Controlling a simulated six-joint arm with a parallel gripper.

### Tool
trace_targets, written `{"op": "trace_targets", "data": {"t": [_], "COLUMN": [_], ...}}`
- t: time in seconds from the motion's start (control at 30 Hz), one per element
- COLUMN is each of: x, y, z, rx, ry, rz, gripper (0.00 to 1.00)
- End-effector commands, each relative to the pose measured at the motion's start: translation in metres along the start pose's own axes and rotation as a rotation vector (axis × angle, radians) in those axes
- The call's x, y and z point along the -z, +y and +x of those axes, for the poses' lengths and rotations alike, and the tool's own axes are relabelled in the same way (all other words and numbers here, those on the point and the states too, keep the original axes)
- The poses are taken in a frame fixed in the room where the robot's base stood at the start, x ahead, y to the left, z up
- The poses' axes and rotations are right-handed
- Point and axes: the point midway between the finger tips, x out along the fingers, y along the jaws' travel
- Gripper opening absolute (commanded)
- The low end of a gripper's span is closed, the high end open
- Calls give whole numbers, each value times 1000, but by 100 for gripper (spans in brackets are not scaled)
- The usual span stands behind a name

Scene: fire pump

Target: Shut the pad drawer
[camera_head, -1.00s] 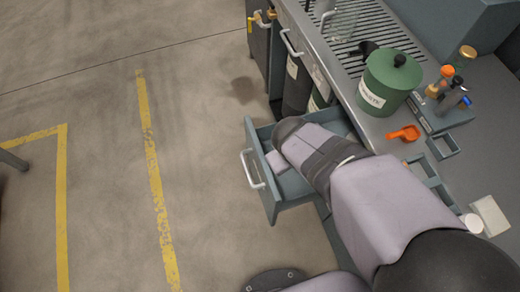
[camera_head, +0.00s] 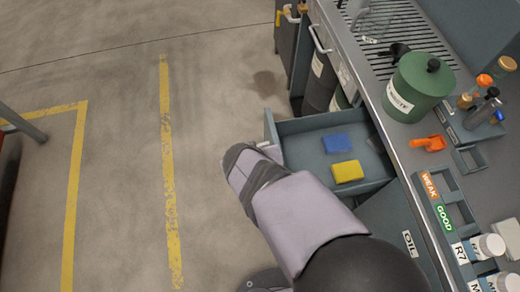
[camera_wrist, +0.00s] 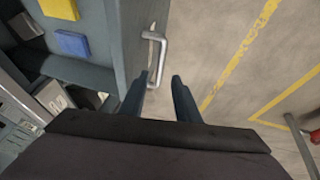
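The pad drawer (camera_head: 300,126) is pulled out from the bench, with a blue pad (camera_head: 336,143) and a yellow pad (camera_head: 348,172) inside. In the wrist view the blue pad (camera_wrist: 73,43) and yellow pad (camera_wrist: 60,8) lie in the drawer left of its front panel (camera_wrist: 128,40). The silver drawer handle (camera_wrist: 158,55) stands out from that panel. My gripper (camera_wrist: 162,78) has its two fingers apart, with a gap between them and nothing held. The fingers are near the handle, on the outer side of the front.
A green waste can (camera_head: 418,86), an orange scoop (camera_head: 429,143) and a bottle rack (camera_head: 470,120) stand on the bench top. White jars (camera_head: 488,246) sit by a WEAK/GOOD tray (camera_head: 440,200). Below, a lower cabinet door is labelled OIL (camera_head: 410,243). The floor left of the drawer is clear.

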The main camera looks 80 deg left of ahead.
Motion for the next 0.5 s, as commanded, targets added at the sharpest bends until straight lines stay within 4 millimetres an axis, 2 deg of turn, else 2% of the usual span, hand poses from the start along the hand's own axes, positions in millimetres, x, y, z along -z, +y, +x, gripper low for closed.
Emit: {"op": "trace_targets", "data": {"t": [0.23, 0.5], "x": [-1, 0], "y": [0, 0], "z": [32, 49], "rx": [-1, -1], "ry": [-3, -1], "rz": [-1, 0], "gripper": [29, 29]}}
